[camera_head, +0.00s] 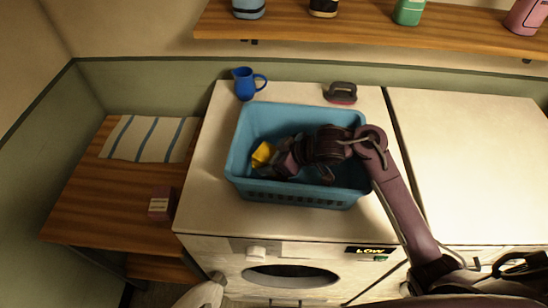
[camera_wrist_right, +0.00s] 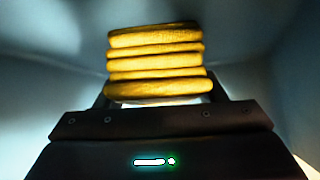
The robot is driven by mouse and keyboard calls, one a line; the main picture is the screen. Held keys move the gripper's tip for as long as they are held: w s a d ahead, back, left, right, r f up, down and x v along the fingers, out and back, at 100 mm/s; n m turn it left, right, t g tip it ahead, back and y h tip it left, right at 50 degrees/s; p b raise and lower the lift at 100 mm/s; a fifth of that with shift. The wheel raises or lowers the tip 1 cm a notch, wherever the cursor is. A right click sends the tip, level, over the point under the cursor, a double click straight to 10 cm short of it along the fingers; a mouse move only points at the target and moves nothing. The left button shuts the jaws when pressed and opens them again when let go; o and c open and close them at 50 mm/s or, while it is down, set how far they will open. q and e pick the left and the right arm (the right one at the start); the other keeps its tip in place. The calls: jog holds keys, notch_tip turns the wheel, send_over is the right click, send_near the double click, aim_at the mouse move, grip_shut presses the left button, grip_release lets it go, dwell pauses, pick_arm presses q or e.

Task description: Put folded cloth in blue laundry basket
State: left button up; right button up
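The yellow folded cloth (camera_head: 262,153) is inside the blue laundry basket (camera_head: 295,194), toward its left side. In the right wrist view the cloth (camera_wrist_right: 155,65) shows as a stack of yellow layers right in front of the palm. My right gripper (camera_head: 279,159) reaches down into the basket from the right, with its fingers at the cloth. The finger bases show at both sides of the cloth and the tips are hidden by it; the gripper looks shut on it. The basket stands upright on a white washing machine. My left gripper is not in view.
A blue jug (camera_head: 244,84) and a dark iron-like thing (camera_head: 341,93) stand behind the basket. A wooden shelf (camera_head: 360,33) with bottles hangs above. At left, a wooden table (camera_head: 110,190) holds a striped cloth (camera_head: 150,138) and a small box (camera_head: 161,204). The right machine top (camera_head: 470,160) is clear.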

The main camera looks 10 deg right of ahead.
jog(key=o, duration=0.3)
jog(key=shift+o, duration=0.2)
jog(key=shift+r, duration=0.15)
jog(key=shift+d+r, duration=0.1)
jog(key=shift+r, duration=0.1)
jog(key=b+v, duration=0.1)
jog(key=v, duration=1)
jog(key=shift+s+d+r, duration=0.2)
jog(key=shift+s+r, duration=0.05)
jog(key=shift+w, duration=0.1)
